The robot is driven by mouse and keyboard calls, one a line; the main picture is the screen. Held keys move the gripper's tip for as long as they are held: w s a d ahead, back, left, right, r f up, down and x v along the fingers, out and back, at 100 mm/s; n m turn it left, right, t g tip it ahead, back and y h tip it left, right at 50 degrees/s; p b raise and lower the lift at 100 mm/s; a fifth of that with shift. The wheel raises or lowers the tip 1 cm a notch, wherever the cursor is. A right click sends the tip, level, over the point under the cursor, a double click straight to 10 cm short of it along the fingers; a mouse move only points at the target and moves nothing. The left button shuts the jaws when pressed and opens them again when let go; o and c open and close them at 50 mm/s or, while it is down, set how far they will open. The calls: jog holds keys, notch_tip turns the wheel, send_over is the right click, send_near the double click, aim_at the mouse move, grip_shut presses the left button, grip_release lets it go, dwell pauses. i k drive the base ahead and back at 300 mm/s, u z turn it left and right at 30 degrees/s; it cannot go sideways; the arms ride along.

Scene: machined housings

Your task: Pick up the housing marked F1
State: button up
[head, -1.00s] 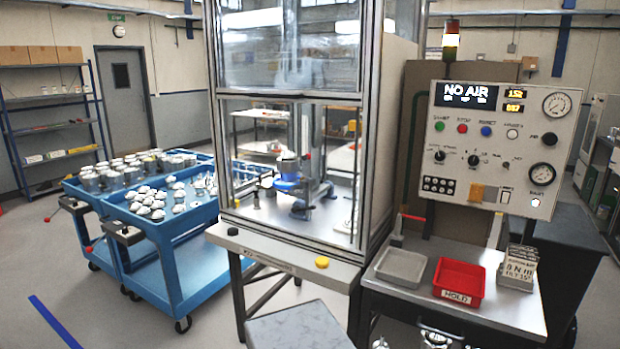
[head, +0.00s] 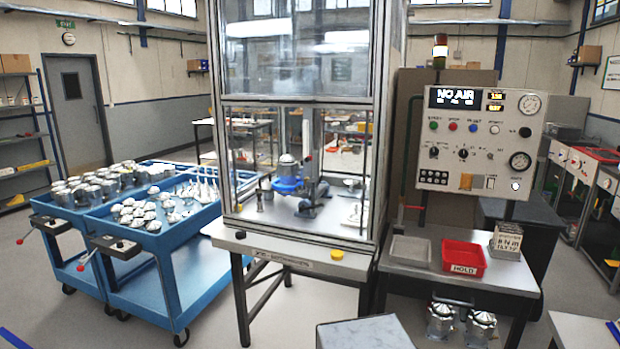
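Metal housings stand in several groups, and I cannot read an F1 mark on any of them. Taller grey housings (head: 112,178) crowd the left blue cart. Smaller silver housings (head: 140,212) stand on the right blue cart (head: 165,268), with pointed light parts (head: 200,190) behind them. Two housings (head: 440,320) (head: 481,327) are under the side table at the right. Inside the glazed cabinet, a silver-topped part (head: 287,165) sits above a blue ring (head: 286,184). My gripper is not in view.
The cabinet's bench (head: 290,252) has a yellow button. The side table (head: 500,275) holds a grey tray (head: 411,250), a red HOLD tray (head: 463,257) and a box of cards (head: 507,240). The panel (head: 480,150) reads NO AIR. A grey block (head: 365,333) stands in front. Floor at left is open.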

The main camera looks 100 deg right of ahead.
aim_at(288, 172)
jog(key=z, duration=0.5)
jog(key=i, duration=0.6)
jog(key=z, duration=0.65)
jog(key=i, duration=0.55)
jog(key=z, duration=0.75)
jog(key=i, duration=0.75)
jog(key=z, duration=0.6)
jog(key=i, duration=0.75)
jog(key=z, duration=0.3)
